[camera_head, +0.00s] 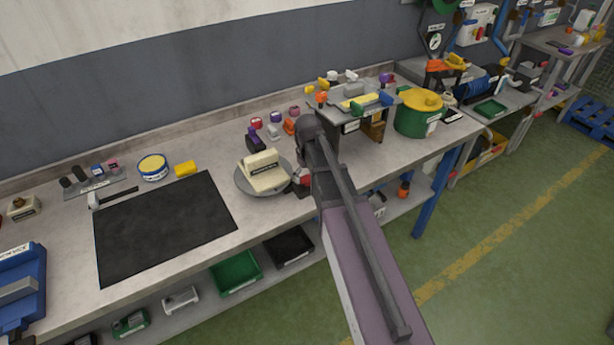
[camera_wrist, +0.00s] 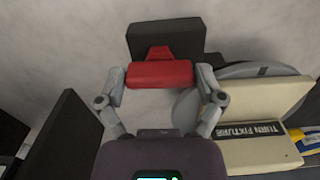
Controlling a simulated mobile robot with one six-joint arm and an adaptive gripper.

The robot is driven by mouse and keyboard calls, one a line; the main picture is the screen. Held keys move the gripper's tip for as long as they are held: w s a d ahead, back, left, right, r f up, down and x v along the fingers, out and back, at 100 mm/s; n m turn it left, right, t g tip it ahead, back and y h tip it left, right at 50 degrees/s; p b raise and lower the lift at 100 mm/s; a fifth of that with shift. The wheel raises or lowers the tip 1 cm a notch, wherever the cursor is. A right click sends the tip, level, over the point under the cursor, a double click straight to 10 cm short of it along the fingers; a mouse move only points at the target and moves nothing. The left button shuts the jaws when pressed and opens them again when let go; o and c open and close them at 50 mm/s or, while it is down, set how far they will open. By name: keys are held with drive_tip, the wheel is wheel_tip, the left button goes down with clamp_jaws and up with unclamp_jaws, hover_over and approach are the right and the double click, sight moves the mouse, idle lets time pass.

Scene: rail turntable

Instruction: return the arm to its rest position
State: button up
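My arm reaches over the bench from the lower right in the head view. My gripper (camera_wrist: 160,78) is low over the bench, just right of the turntable. In the wrist view its two fingers stand apart, one at each end of a red block (camera_wrist: 160,74). I cannot tell whether they press on it or only stand beside it. A dark block (camera_wrist: 165,38) lies behind the red one. A cream fixture (camera_head: 262,171) sits on the round grey turntable (camera_head: 243,186); its label reads "TURN FIXTURE" in the wrist view (camera_wrist: 262,153). My arm hides part of the bench.
A raised stand (camera_head: 335,115) with small parts and a green tub with a yellow lid (camera_head: 412,121) are close right of my arm. A black mat (camera_head: 160,230), a yellow block (camera_head: 185,168) and a round tin (camera_head: 153,167) are to the left. Small coloured parts stand behind.

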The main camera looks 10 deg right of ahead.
drive_tip(key=shift+o, duration=0.2)
drive_tip(key=s+m, duration=0.3)
drive_tip(key=s, duration=1.2)
drive_tip(key=shift+s+a, duration=0.15)
drive_tip(key=shift+s, duration=0.2)
idle(0.5)
